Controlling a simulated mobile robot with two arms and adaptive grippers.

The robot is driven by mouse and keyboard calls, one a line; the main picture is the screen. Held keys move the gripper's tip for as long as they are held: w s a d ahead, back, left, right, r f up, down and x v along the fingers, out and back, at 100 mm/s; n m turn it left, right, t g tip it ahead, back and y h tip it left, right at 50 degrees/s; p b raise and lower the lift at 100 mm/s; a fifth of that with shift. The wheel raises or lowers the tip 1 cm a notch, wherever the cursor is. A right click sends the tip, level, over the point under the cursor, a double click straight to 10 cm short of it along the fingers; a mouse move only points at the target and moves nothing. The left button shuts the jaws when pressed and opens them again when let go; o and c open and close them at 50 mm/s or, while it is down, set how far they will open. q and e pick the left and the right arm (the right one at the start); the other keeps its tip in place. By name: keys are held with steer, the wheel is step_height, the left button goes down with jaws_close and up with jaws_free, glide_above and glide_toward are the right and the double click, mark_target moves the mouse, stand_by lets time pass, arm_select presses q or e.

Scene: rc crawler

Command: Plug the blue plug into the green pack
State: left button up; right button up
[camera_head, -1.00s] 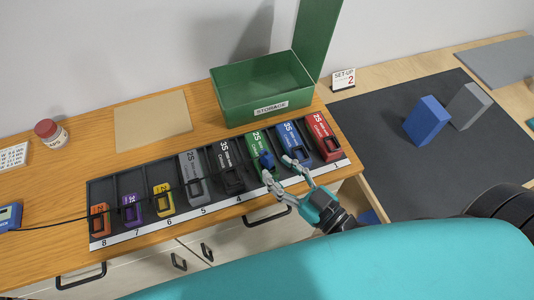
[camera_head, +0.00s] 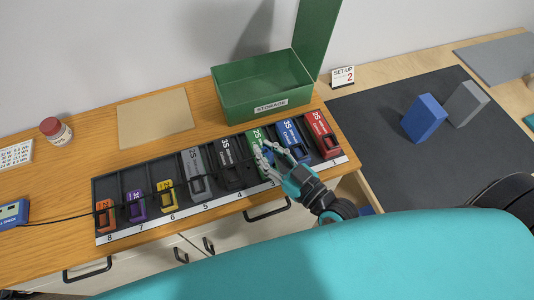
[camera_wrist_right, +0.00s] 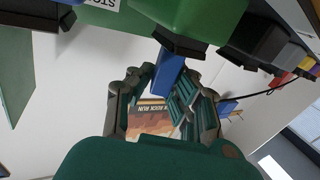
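The green pack (camera_head: 257,138) stands in slot 3 of the black rack, between a black pack and a blue pack. In the right wrist view the green pack (camera_wrist_right: 203,18) is at the top, with a black connector at its end. The blue plug (camera_wrist_right: 167,73) is right at that connector, between my right fingers. I cannot tell whether it is seated. My right gripper (camera_head: 265,147) is over the front of the green pack and looks shut on the plug; its fingers hide most of the plug in the head view. My left gripper is not in view.
Coloured packs fill the rack (camera_head: 220,205) on both sides of the green one. A black cable (camera_head: 80,217) crosses the left slots from a blue checker (camera_head: 12,214). A green storage box (camera_head: 262,88) stands behind. A dark mat (camera_head: 385,160) with two blocks lies right.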

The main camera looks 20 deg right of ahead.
jaws_close()
steer(key=shift+r, duration=0.15)
